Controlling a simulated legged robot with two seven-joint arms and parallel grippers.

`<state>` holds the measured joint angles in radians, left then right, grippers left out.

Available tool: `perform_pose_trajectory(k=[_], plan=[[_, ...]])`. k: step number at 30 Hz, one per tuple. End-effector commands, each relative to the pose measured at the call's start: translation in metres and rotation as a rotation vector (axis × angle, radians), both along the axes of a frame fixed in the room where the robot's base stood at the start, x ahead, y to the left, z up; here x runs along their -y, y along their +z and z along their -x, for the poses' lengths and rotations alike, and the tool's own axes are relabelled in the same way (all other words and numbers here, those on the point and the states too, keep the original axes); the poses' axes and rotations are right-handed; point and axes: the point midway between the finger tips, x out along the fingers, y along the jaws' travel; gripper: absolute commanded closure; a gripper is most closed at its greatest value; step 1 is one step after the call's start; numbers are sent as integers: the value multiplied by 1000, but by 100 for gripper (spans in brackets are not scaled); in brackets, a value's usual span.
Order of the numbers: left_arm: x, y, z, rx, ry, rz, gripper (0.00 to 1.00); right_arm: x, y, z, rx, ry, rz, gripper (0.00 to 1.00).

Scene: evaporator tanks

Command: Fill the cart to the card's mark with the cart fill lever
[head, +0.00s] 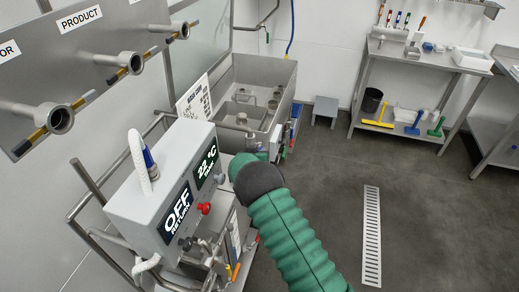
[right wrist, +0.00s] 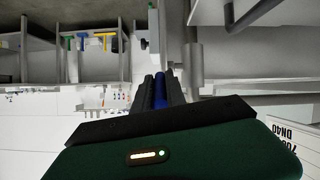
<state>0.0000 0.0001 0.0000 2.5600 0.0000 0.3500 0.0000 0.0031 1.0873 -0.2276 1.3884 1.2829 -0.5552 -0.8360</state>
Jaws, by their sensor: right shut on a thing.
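My right arm comes in from the lower right of the head view, and its dark wrist hides most of the hand there. In the right wrist view my right gripper (right wrist: 160,90) is shut on a blue handle (right wrist: 159,88), which shows between the dark fingers. I cannot tell from these frames whether it is the cart fill lever. A white printed card (head: 195,98) stands upright behind the grey control box; its text is too small to read. A grey steel tub (head: 268,82) with fittings inside stands beyond it. No fill level is visible. My left gripper is not in view.
The control box (head: 150,195) shows "OFF RETURN" and "22 °C", with a red knob (head: 204,208) on its front. Steel rails surround it. Pipe outlets (head: 130,62) stick out from the left panel. A workbench (head: 420,60) stands at the back right. Floor beside the drain is clear.

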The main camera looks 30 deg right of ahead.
Motion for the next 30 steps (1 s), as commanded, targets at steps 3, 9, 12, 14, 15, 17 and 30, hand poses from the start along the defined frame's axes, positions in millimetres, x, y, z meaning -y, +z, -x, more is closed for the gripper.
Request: perform_pose_trajectory(k=[3,9,12,14,15,17,30], plan=[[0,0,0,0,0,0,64,-1,2,-2,5,2,2,100],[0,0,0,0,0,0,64,0,2,-1,3,2,2,62],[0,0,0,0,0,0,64,0,2,-1,3,2,2,62],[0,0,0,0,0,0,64,0,2,0,3,1,3,62],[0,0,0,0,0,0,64,0,1,0,3,1,3,62],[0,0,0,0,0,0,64,-1,2,0,3,1,3,62],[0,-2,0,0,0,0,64,-49,32,39,1,2,2,62]])
